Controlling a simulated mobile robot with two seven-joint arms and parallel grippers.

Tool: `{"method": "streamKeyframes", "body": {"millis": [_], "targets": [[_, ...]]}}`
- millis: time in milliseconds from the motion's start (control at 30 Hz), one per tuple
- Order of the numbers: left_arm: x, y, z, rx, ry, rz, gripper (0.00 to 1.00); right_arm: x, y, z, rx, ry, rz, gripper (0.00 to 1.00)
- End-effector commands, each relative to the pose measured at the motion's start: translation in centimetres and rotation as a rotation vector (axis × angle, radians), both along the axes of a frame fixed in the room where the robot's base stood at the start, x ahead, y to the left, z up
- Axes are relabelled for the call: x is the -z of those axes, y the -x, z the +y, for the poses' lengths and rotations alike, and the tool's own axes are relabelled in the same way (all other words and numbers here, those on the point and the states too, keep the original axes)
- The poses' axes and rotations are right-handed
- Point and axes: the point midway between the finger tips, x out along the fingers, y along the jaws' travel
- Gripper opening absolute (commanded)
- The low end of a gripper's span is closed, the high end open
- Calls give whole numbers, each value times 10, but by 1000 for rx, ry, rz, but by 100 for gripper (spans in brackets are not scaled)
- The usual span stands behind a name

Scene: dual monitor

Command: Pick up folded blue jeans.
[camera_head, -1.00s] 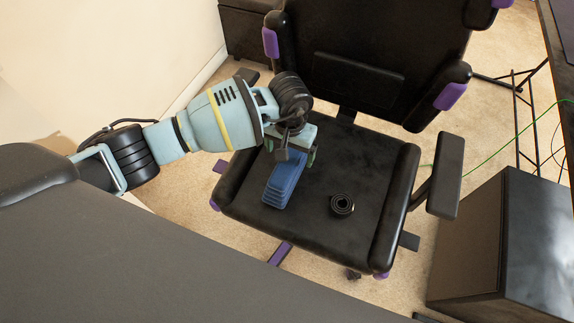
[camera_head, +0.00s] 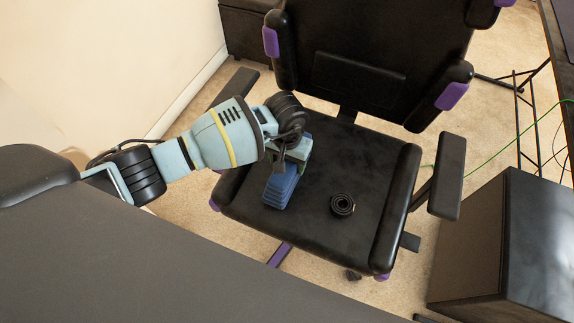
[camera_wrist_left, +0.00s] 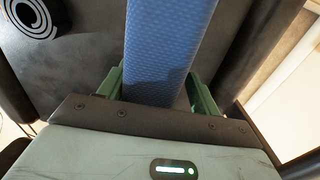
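The folded blue jeans (camera_head: 279,190) lie as a narrow stack on the black chair seat, toward its left side. My left gripper (camera_head: 288,170) is over the far part of the jeans and hides some of them in the head view. In the left wrist view the jeans (camera_wrist_left: 165,50) run between the two green fingers of the left gripper (camera_wrist_left: 160,95). The fingers stand on either side of the jeans, with a gap visible at least on the right. The left gripper is open around them. My right gripper is not in view.
A coiled black belt (camera_head: 342,205) lies on the seat (camera_head: 365,165) right of the jeans. The chair has a backrest (camera_head: 370,60) behind and an armrest (camera_head: 447,175) at right. A dark cabinet (camera_head: 480,235) stands at the lower right.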

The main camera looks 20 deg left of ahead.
Motion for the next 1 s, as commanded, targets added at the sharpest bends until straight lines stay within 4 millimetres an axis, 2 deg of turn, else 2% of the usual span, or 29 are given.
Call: {"method": "streamKeyframes", "body": {"millis": [33, 200, 467, 567, 1000], "targets": [[0, 0, 0, 0, 0, 0, 46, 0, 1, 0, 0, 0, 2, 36], [-1, -1, 0, 0, 0, -2, 26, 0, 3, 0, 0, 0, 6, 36], [-4, -1, 0, 0, 0, -4, 26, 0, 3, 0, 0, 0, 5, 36], [-14, -2, 1, -1, 0, -6, 26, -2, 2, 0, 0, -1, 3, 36], [-88, -2, 0, 0, 0, -5, 26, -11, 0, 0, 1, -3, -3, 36]]}}
